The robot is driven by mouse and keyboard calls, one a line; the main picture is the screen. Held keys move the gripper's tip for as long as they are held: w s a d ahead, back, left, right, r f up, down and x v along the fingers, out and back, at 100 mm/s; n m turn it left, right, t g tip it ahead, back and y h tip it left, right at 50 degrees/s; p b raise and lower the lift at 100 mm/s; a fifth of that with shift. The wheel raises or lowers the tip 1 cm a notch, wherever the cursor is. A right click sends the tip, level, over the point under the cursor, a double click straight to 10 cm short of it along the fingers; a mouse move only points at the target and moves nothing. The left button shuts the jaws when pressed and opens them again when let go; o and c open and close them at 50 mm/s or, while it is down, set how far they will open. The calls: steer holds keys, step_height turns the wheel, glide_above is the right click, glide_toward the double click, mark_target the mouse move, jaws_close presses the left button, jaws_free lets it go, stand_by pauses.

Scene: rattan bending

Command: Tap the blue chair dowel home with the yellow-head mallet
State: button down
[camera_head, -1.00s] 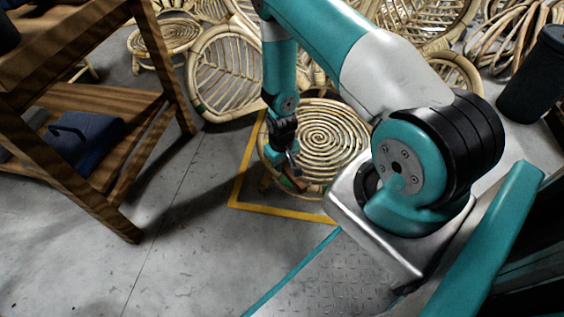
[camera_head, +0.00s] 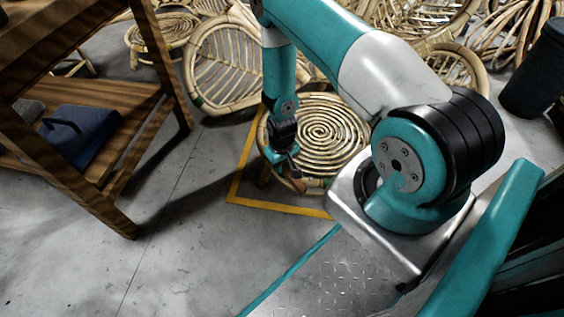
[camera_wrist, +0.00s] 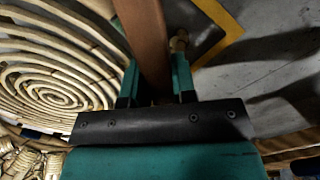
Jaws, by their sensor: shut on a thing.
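The rattan chair (camera_head: 322,128) with a spiral seat stands on the floor beside my gripper (camera_head: 283,160). Its coiled seat also fills the left of the wrist view (camera_wrist: 55,95). My gripper is shut on a brown wooden bar, which looks like the mallet's handle (camera_wrist: 146,40), at the chair's near left edge. The handle runs up out of the wrist view, and no yellow head shows. A small tan peg-like end (camera_wrist: 179,42) shows just right of the handle. I cannot make out a blue dowel in either view.
A yellow floor line (camera_head: 280,208) borders the chair. A wooden workbench (camera_head: 155,110) with a blue toolbox (camera_head: 82,135) on its lower shelf stands left. More rattan furniture (camera_head: 225,62) crowds the back. A dark bin (camera_head: 533,75) is at right. The floor at front left is clear.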

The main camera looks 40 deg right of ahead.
steer(key=shift+r+p, duration=1.65)
steer(key=shift+r, duration=0.2)
steer(key=shift+r, duration=0.1)
step_height(320, 180, up, 5)
steer(key=p, duration=0.4)
steer(key=shift+p, duration=0.3)
